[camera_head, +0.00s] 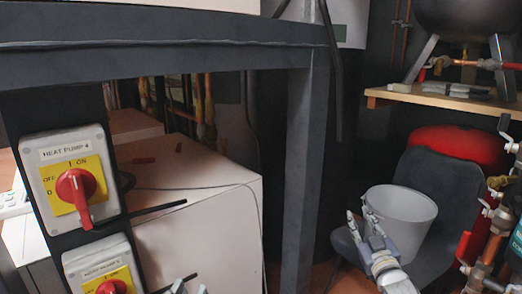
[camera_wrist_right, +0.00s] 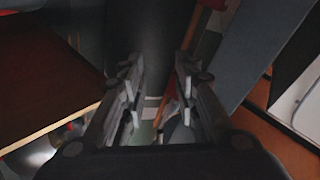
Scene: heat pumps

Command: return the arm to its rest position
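My right gripper (camera_head: 362,222) is in the lower right of the head view, in front of a white bucket (camera_head: 412,205) on a dark chair. In the right wrist view my right gripper (camera_wrist_right: 158,85) has its two fingers spread apart with nothing between them. At the bottom edge of the head view, two small grey tips (camera_head: 188,287) show, which look like my left gripper. Most of it is cut off, so its opening is unclear. A switch box labelled HEAT PUMP 4 (camera_head: 70,180), with a red knob on a yellow plate, is at the left.
A second switch box (camera_head: 103,268) sits below the first. A dark metal frame (camera_head: 165,50) with a post (camera_head: 303,170) stands before a white cabinet (camera_head: 205,205). Copper pipes and valves (camera_head: 493,220) crowd the right edge. A wooden shelf (camera_head: 440,100) is at upper right.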

